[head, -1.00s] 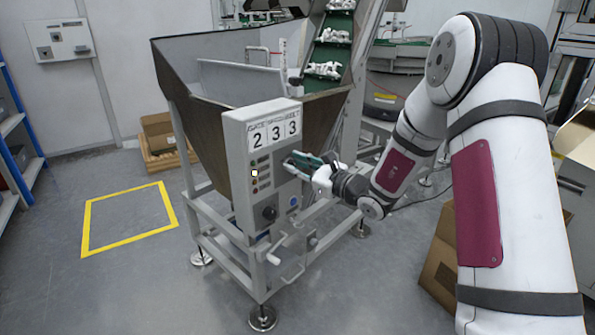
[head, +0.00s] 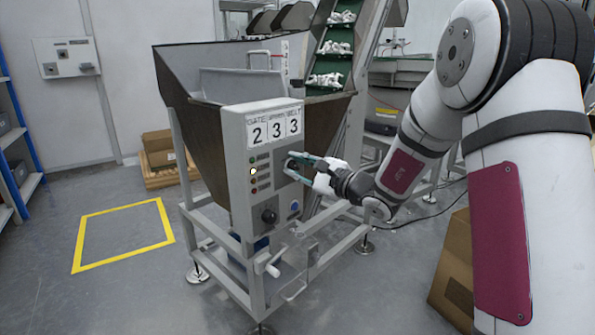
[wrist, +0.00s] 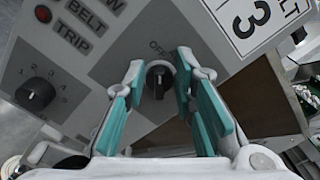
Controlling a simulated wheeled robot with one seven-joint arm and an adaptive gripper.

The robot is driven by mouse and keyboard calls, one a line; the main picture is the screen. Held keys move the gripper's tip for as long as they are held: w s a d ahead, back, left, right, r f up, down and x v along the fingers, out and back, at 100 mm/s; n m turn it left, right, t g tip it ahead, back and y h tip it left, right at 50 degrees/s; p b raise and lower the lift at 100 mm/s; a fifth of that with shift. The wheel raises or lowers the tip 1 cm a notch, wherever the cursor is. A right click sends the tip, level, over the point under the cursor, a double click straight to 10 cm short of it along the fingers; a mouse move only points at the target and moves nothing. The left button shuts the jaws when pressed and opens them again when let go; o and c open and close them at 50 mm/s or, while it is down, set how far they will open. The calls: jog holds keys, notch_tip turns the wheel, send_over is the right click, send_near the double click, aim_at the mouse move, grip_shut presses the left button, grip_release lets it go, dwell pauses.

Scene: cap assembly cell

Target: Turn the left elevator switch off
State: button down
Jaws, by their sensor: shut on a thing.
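The rotary switch (wrist: 158,80) is a black knob in a pale ring on the grey control panel (wrist: 200,28). The word OFF is printed beside it in the wrist view. My gripper (wrist: 160,72) has its teal-padded fingers on both sides of the knob and is shut on it. In the head view my gripper (head: 291,166) is against the right part of the panel's front (head: 237,185), under the number cards, and mostly hides the knob. The knob's exact pointer direction is hard to tell.
A second black dial (wrist: 36,93) with a numbered scale and a red TRIP lamp (wrist: 43,14) are on the same panel. The metal hopper (head: 215,125) stands behind it.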

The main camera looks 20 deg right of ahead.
jog(key=c, duration=1.4)
grip_release()
jog(key=shift+c, duration=0.2)
jog(key=v, duration=1.2)
jog(key=shift+s, duration=0.1)
jog(key=shift+a, duration=0.15)
